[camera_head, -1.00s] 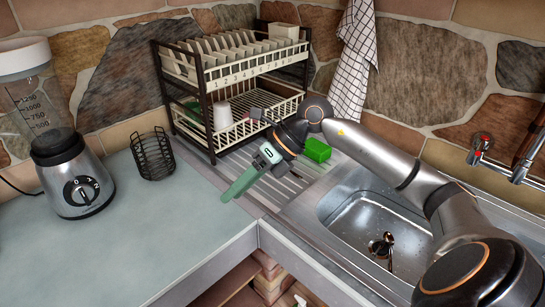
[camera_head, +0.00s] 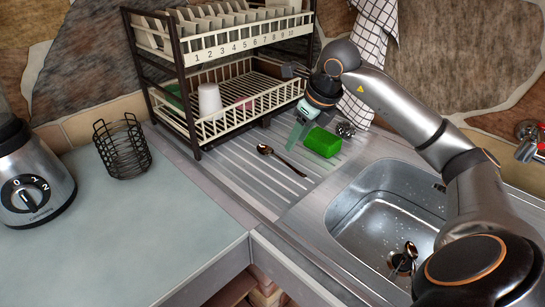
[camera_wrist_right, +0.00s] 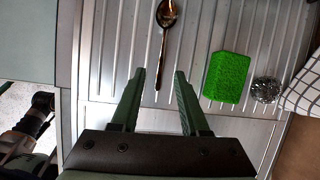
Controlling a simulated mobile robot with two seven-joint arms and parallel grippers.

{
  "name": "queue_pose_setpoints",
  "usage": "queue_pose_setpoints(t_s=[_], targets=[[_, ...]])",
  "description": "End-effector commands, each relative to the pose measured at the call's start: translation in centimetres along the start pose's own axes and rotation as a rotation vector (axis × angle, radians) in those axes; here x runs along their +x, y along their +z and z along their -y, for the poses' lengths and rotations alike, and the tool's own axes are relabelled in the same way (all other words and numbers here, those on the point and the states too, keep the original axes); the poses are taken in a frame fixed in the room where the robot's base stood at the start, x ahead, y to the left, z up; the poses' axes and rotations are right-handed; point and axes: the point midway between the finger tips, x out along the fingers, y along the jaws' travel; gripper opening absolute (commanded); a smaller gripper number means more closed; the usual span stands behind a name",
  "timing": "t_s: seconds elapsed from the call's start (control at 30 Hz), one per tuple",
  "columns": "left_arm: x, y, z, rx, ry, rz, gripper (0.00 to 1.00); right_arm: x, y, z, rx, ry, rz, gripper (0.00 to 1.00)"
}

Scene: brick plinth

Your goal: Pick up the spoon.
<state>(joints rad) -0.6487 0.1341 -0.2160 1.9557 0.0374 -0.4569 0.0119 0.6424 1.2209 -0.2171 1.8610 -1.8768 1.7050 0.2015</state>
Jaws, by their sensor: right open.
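A dark metal spoon (camera_head: 278,157) lies on the ribbed drainboard (camera_head: 232,165) left of the sink. In the right wrist view the spoon (camera_wrist_right: 164,45) shows with its bowl at the top edge and its handle running down between my fingertips. My right gripper (camera_head: 295,138) hangs above the drainboard, beside the spoon in the head view. In the wrist view its green fingers (camera_wrist_right: 160,73) are apart, with nothing held. I cannot tell the exact height of the fingertips over the handle. My left gripper is not in view.
A green sponge (camera_head: 322,142) and a metal scourer (camera_head: 345,129) lie right of the spoon. A dish rack (camera_head: 190,105) stands behind. The sink (camera_head: 345,215) holds a dark metal item (camera_head: 403,258). A wire basket (camera_head: 122,150) and blender (camera_head: 30,185) stand left.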

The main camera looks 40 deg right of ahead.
Motion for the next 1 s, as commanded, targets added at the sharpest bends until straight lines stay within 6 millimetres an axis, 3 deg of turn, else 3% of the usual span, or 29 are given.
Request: queue_pose_setpoints(t_s=[0.1,0.37,0.6,0.93,1.0], targets=[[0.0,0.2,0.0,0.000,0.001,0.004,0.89,2.0,0.0,-0.1,0.001,0.002,-0.002,0.45],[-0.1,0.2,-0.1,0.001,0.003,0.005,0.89,4.1,0.0,0.0,0.001,0.003,-0.002,0.45],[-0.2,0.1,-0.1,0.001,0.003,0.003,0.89,7.6,0.0,0.2,0.002,0.003,0.000,0.45],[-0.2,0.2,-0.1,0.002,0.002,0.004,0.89,8.4,0.0,0.2,-0.001,0.001,0.001,0.45],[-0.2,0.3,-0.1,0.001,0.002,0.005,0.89,8.4,0.0,0.2,-0.001,0.001,0.001,0.37]])
